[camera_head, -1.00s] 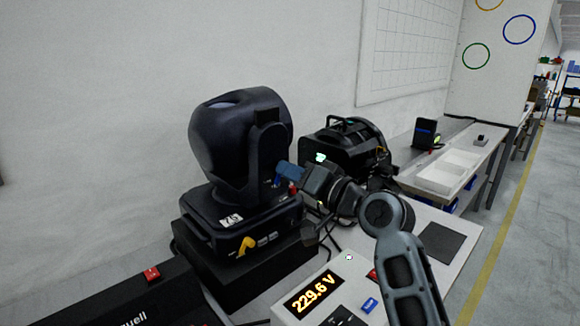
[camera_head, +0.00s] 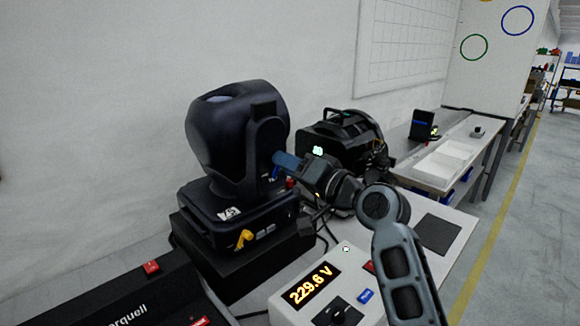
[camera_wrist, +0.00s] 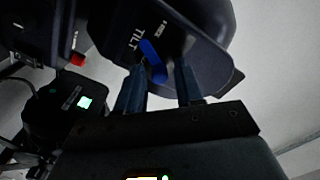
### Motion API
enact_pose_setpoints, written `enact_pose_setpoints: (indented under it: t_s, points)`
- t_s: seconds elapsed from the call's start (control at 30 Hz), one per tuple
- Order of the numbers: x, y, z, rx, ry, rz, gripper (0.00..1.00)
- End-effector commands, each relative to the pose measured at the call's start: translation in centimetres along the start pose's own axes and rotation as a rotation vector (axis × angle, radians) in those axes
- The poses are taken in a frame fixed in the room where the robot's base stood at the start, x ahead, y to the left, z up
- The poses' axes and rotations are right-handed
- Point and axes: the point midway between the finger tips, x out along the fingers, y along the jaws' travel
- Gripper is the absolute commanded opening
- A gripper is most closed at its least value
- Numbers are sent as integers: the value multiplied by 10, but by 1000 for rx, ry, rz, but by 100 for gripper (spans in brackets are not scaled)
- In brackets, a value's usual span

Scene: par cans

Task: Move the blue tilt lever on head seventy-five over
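Head seventy-five, a dark moving head (camera_head: 228,140) with a "75" label on its base, stands on a black case at centre left. Its blue tilt lever (camera_wrist: 153,62) shows in the wrist view beside the printed word TILT, slanted on the dark yoke arm. In the head view, the lever (camera_head: 275,172) is a small blue piece, partly hidden by my gripper. My gripper (camera_wrist: 158,78) is open, its two blue fingers apart. The lever lies at the fingertips, in the gap between them as seen from the wrist; contact cannot be told. In the head view, my gripper (camera_head: 278,160) reaches the yoke's right side.
A second black fixture (camera_head: 345,140) with a lit display stands behind my wrist. A red knob (camera_wrist: 77,59) is left of the lever. A yellow lever (camera_head: 243,238) is on the base front. A panel reading 229.6 V (camera_head: 313,284) is in front.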

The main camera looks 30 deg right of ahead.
Motion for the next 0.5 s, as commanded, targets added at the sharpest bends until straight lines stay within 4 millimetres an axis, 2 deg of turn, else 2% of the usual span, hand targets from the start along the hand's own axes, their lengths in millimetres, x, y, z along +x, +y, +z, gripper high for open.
enact_pose_setpoints:
  t_s: [0.33, 0.5]
  points:
    - [-3, 1, 1, 0, -1, 1, 44]
    - [-23, 2, 2, 0, 0, 2, 44]
